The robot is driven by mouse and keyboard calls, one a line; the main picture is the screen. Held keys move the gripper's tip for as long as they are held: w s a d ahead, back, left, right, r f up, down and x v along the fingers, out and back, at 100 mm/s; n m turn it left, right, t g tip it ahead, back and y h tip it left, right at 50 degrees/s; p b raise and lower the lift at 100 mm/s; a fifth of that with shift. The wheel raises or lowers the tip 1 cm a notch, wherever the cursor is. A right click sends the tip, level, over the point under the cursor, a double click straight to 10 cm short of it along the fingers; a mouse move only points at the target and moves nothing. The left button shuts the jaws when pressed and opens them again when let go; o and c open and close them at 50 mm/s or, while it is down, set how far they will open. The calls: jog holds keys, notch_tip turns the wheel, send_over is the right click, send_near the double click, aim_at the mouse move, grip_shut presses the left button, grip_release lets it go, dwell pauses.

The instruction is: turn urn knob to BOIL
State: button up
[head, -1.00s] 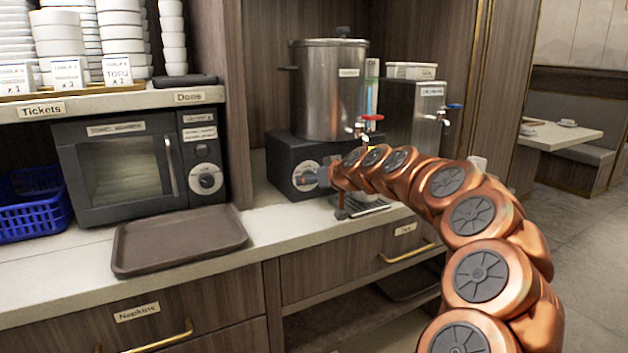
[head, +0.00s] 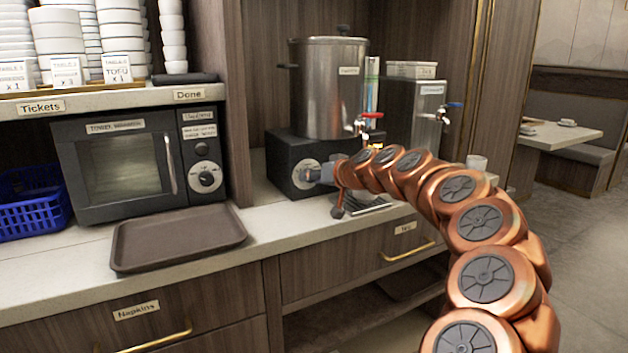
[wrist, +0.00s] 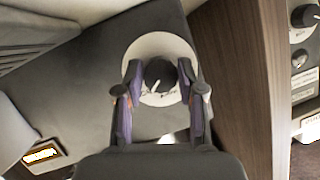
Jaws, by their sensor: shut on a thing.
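The urn (head: 328,85) is a steel pot with a red-handled tap, standing on a black base (head: 285,160). The urn knob (wrist: 160,75) is black on a round pale dial (wrist: 150,48) with a white pointer mark; the dial also shows in the head view (head: 303,167). My gripper (wrist: 159,80) has its two fingers on either side of the knob, shut on it. In the head view my gripper (head: 312,174) reaches the dial from the right and covers part of it. The dial's lettering is too small to read.
A towel warmer (head: 130,165) with its own knob stands to the left, behind a brown tray (head: 180,238). A second dispenser (head: 412,115) with a blue-handled tap and a white cup (head: 477,162) are to the right. A drip tray (head: 365,207) lies below the urn tap.

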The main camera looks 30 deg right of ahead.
jog(key=shift+m+y, duration=0.4)
jog(key=shift+m, duration=0.1)
jog(key=o, duration=1.2)
jog(key=shift+c, duration=0.2)
jog(key=v, duration=1.2)
